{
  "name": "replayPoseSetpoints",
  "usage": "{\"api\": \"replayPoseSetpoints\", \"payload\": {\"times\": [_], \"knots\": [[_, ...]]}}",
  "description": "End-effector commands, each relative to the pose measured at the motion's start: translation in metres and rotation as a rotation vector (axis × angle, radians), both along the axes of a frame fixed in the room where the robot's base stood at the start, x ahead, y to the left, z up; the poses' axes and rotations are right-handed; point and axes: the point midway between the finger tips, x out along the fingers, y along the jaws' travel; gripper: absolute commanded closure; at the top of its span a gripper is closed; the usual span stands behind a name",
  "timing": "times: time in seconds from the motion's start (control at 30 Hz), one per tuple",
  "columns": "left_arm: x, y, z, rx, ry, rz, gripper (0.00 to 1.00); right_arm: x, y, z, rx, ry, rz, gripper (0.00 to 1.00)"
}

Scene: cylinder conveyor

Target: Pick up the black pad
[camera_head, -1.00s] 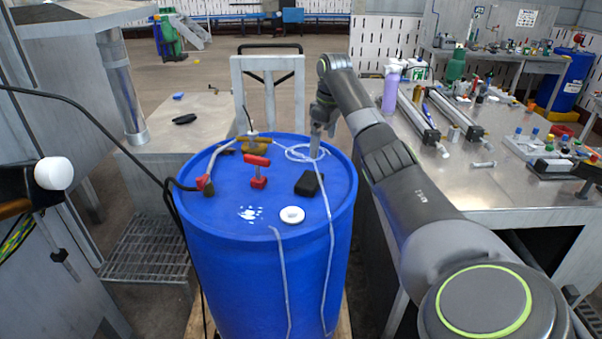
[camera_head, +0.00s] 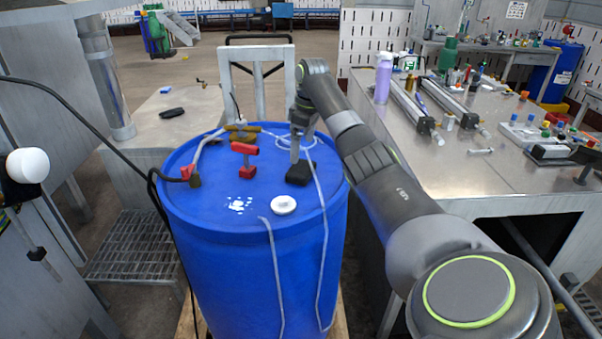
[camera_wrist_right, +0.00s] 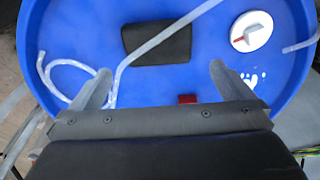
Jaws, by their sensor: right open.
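The black pad (camera_head: 300,173) is a small dark block lying flat on top of the blue drum (camera_head: 215,205), toward its right side. It also shows in the right wrist view (camera_wrist_right: 157,42), ahead of and between the fingers, with a pale tube passing over or beside its edge. My right gripper (camera_head: 294,158) is just above and behind the pad in the head view. In the wrist view my right gripper (camera_wrist_right: 158,80) is open and empty, its two fingers spread wide. Whether it touches the drum top I cannot tell. My left gripper is not in view.
A white round cap (camera_head: 284,205), a red-handled valve (camera_head: 245,160) and a brass fitting (camera_head: 242,130) are on the drum top. A pale thin tube (camera_head: 323,215) crosses it and hangs over the front. A metal workbench (camera_head: 455,165) stands to the right.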

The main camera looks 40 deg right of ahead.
Motion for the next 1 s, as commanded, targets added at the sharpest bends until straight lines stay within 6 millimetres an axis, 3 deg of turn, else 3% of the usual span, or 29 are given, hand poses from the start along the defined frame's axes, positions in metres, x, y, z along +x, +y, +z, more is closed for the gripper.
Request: {"api": "replayPoseSetpoints", "payload": {"times": [0.1,0.37,0.6,0.9,1.0], "knots": [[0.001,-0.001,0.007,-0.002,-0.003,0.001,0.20,0.002,0.001,-0.015,0.001,0.002,0.000,0.00],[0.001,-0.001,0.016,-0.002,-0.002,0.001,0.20,0.002,0.001,-0.035,0.002,0.003,0.000,0.00],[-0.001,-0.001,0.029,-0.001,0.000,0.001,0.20,0.004,0.000,-0.070,0.002,0.002,0.000,0.00],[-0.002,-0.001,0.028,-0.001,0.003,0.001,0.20,0.005,0.000,-0.077,-0.001,0.000,0.000,0.00],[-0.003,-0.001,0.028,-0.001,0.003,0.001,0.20,0.005,0.000,-0.077,-0.001,0.000,0.000,0.10]]}}
